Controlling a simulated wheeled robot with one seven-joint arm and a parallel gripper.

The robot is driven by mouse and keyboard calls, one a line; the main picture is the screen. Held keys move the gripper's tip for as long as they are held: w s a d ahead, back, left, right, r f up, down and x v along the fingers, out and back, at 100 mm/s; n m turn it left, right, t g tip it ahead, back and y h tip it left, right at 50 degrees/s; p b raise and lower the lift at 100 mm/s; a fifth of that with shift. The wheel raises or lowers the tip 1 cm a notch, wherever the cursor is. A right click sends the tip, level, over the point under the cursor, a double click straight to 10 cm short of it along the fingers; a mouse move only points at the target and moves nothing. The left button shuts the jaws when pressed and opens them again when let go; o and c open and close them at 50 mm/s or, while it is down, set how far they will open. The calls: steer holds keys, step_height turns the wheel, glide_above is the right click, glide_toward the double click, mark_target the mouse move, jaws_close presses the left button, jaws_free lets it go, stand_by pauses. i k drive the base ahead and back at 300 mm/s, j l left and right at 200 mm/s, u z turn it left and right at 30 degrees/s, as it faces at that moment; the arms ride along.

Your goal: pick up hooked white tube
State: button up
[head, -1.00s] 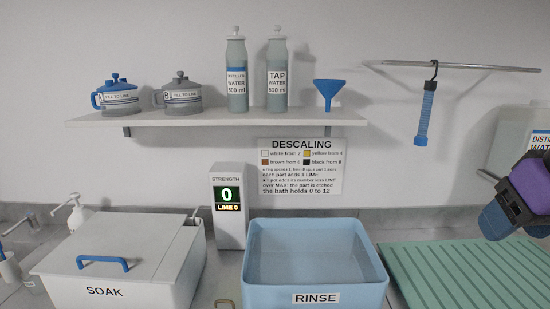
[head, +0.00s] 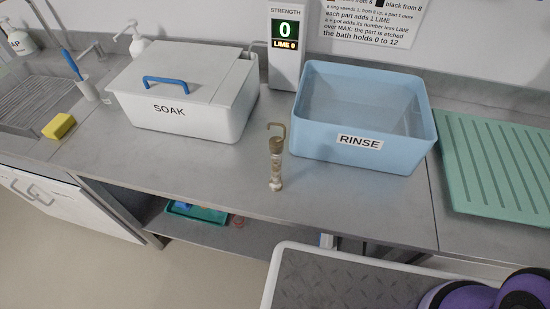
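A small tube with a hook (head: 276,165) stands upright on the grey counter, in front of the gap between the soak box and the rinse basin. Its body is off-white with brownish stains or bands, and a tan hook curves over at its top. My gripper is not in view; only purple and black parts of my arm show at the bottom right, well apart from the tube.
A white SOAK box (head: 193,119) with its blue-handled lid on stands left of the tube. A blue RINSE basin (head: 400,150) stands right, then a green ribbed mat (head: 495,160). A yellow sponge (head: 59,126) lies by the sink. The counter around the tube is clear.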

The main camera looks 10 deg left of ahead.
mark_target(276, 143)
steer(key=k+j+z, duration=0.2)
steer(key=j, duration=0.35)
steer(key=k+j+z, duration=0.15)
steer(key=k+j, duration=0.2)
steer(key=k+j+z, duration=0.2)
steer(key=k+j, duration=0.15)
steer(key=j, duration=0.2)
